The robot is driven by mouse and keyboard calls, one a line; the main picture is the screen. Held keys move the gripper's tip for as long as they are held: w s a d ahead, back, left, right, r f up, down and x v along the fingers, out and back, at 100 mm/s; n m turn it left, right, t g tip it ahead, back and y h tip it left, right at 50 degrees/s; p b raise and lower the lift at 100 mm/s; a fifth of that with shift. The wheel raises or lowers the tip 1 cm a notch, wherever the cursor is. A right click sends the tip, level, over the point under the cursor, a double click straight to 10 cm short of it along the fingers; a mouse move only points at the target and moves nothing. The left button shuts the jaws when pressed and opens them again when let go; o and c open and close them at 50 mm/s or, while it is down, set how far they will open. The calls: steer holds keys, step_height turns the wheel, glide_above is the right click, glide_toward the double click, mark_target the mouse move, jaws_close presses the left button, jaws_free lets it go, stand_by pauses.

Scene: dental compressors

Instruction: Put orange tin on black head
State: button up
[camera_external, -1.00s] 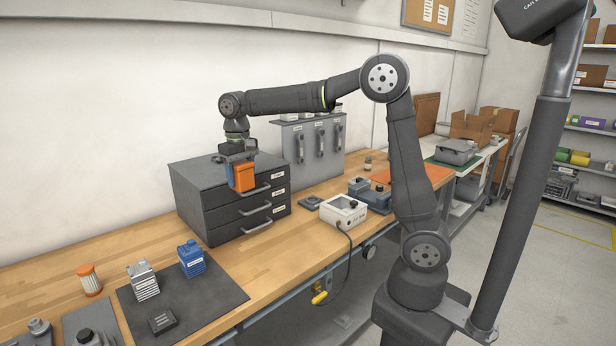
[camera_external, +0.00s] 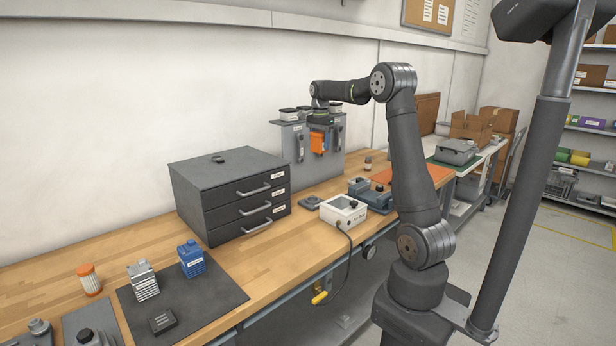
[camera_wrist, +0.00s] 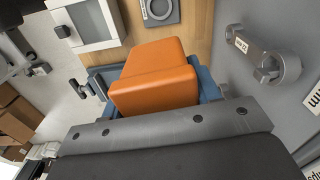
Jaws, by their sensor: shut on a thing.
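The orange tin (camera_external: 317,143) is held in the air in front of the grey upright panel at the back of the bench. My gripper (camera_external: 320,128) is shut on it; in the wrist view the tin (camera_wrist: 155,80) sits between the blue-grey jaws (camera_wrist: 155,85). A low dark square part (camera_external: 310,202) with a round top lies on the bench below; it also shows at the top of the wrist view (camera_wrist: 159,10). A small black block (camera_external: 163,320) lies on the dark mat at front left. I cannot tell which is the black head.
The grey panel (camera_external: 296,145) with hanging tools stands close behind the tin. A dark drawer cabinet (camera_external: 215,200) is to its left. A white box (camera_external: 343,210) with a black knob is below right. Blue and silver finned parts stand on the mat (camera_external: 215,295).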

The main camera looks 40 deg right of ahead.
steer(key=s+d+f+m, duration=0.1)
steer(key=s+d+m, duration=0.3)
steer(key=d, duration=0.7)
steer(key=s+d+f+m, duration=0.1)
steer(key=s+d+m, duration=0.4)
steer(key=d, duration=0.6)
steer(key=s+d+f+m, duration=0.1)
steer(key=s+d+m, duration=0.3)
steer(key=d, duration=0.8)
steer(key=shift+s+f+m, duration=0.2)
steer(key=shift+s+m, duration=0.2)
steer(key=shift+s, duration=0.75)
steer(key=shift+o, duration=0.2)
steer(key=s+d+f+m, duration=0.1)
steer(key=s+d+m, duration=0.4)
steer(key=s+d, duration=0.5)
steer(key=shift+s+f, duration=0.15)
steer(key=shift+s, duration=0.4)
steer(key=w+f, duration=0.2)
steer(key=w, duration=0.1)
steer(key=w+f, duration=0.2)
steer(key=w, duration=0.2)
steer(key=w+f, duration=0.2)
steer(key=w, duration=0.2)
steer(key=shift+a+f, duration=0.2)
steer(key=shift+f, duration=0.15)
steer(key=shift+w+f, duration=0.15)
steer(key=shift+f, duration=1.95)
steer(key=shift+f, duration=0.15)
